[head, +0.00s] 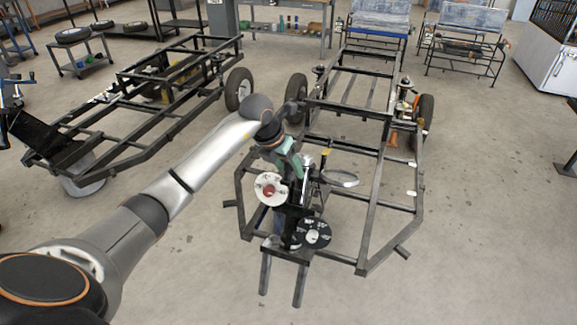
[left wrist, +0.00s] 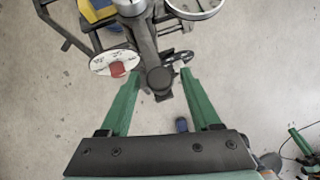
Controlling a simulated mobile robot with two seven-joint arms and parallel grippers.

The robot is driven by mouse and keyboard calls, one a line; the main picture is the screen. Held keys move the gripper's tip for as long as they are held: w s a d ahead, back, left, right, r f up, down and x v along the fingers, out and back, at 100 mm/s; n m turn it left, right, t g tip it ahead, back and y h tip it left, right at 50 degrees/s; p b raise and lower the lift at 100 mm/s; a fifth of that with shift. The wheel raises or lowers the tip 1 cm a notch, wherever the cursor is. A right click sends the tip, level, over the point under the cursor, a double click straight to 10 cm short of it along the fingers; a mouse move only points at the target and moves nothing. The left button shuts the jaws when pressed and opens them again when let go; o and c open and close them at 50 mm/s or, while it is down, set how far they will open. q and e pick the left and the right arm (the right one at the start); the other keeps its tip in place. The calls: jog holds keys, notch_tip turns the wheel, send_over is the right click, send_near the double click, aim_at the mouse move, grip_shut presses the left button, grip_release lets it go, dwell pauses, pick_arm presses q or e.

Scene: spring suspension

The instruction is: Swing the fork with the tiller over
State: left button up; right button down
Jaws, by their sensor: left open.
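The black fork assembly (head: 292,222) stands at the near end of a black tube frame, partly covered by my arm and gripper. It carries a white disc with a red centre (head: 270,188) and a dark disc (head: 313,233). My left gripper (head: 290,160) is above it, its green fingers pointing at it. In the left wrist view, a dark bar with a round end, seemingly the tiller (left wrist: 160,78), shows between the spread fingertips of the gripper (left wrist: 160,73). The fingers are apart; I cannot tell whether either touches the bar. My right gripper is out of view.
The black tube frame (head: 383,155) with wheels extends behind the fork. A second frame (head: 140,120) stands to the left. A grey ring (head: 340,178) sits close right of the gripper. A cart with tyres (head: 78,55) is at the back left. The floor in front is clear.

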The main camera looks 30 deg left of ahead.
pick_arm(q)
jog(key=shift+f, duration=0.2)
grip_shut()
dwell(0.5)
dwell(0.9)
